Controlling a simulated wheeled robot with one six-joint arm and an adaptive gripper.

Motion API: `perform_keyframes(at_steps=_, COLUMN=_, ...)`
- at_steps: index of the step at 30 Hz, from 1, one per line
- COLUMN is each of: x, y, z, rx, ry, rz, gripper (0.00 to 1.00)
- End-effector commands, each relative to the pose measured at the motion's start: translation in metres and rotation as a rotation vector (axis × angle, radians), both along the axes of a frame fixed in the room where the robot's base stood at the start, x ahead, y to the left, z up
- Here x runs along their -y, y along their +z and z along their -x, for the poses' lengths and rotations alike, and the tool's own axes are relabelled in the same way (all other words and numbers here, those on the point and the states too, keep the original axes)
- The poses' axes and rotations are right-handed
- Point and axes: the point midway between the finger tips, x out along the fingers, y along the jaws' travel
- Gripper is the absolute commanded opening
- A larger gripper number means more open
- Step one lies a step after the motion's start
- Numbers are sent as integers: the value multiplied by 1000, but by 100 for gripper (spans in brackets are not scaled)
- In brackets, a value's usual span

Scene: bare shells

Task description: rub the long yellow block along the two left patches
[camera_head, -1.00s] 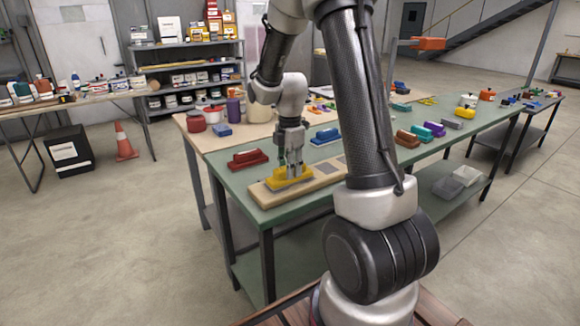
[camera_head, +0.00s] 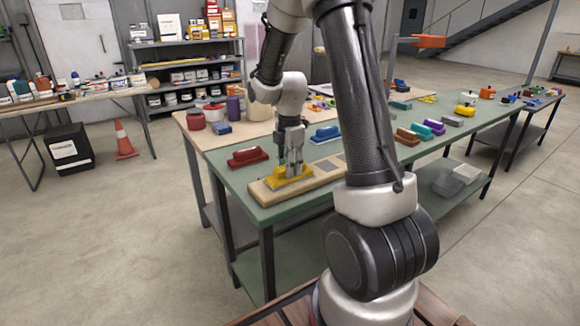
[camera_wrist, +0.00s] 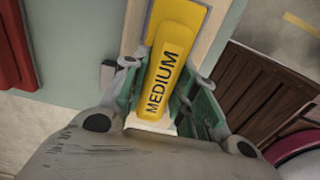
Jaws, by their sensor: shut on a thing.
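The long yellow block (camera_head: 291,178) rests on the left part of a pale wooden board (camera_head: 262,193) on the green table. My gripper (camera_head: 291,166) points down and is shut on its raised handle. In the wrist view the block (camera_wrist: 172,70) shows the word MEDIUM on its handle, between my gripper's fingers (camera_wrist: 160,98). A grey patch (camera_head: 326,166) shows on the board right of the block. Any patch under the block is hidden, and my arm covers the board's right end.
A red block (camera_head: 247,157) lies left of the board and a blue block (camera_head: 325,134) behind it, both on the green table (camera_head: 237,184). More coloured blocks stand farther right. My own arm hides part of the table's middle.

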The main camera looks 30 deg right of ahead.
Motion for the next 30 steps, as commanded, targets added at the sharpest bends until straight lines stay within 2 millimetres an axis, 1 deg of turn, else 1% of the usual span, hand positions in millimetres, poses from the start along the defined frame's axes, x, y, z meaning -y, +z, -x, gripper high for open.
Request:
perform_keyframes(at_steps=7, x=-14, y=-1, z=1, rx=-3, ry=1, rz=-2, gripper=9)
perform_keyframes(at_steps=10, x=-15, y=0, z=1, rx=-3, ry=0, rz=-2, gripper=9)
perform_keyframes(at_steps=30, x=15, y=0, z=0, rx=-1, ry=-1, rz=-1, gripper=9)
